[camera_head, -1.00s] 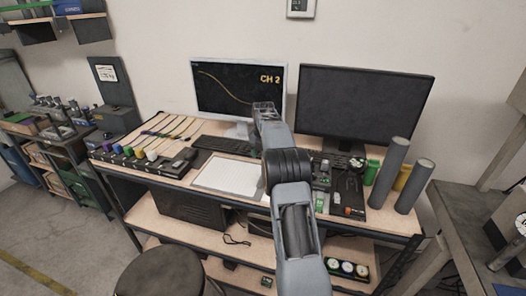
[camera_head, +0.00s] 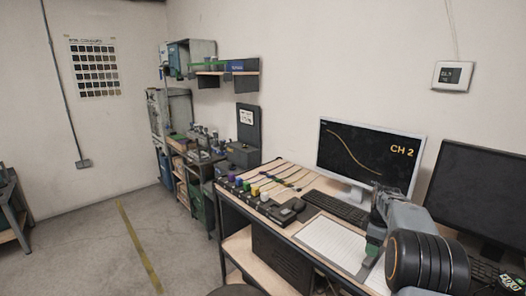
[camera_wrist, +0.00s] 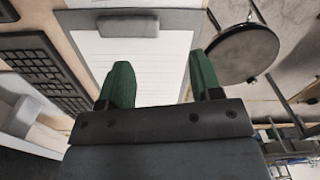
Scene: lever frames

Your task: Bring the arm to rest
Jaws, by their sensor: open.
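My gripper (camera_wrist: 160,85) is open and empty in the wrist view, its two green fingers apart over a clipboard with white lined paper (camera_wrist: 150,65). In the head view my gripper (camera_head: 371,250) hangs at the lower right, in front of the monitor and above the desk, over the right part of the clipboard's paper (camera_head: 332,240). My arm comes in from the lower right corner. The gap between the fingertips and the paper cannot be judged.
A lit monitor reading CH 2 (camera_head: 362,158) and a dark monitor (camera_head: 478,190) stand behind my arm. A keyboard (camera_head: 337,208) lies left of it, and it also shows in the wrist view (camera_wrist: 45,70). A round stool (camera_wrist: 242,53) stands beside the desk.

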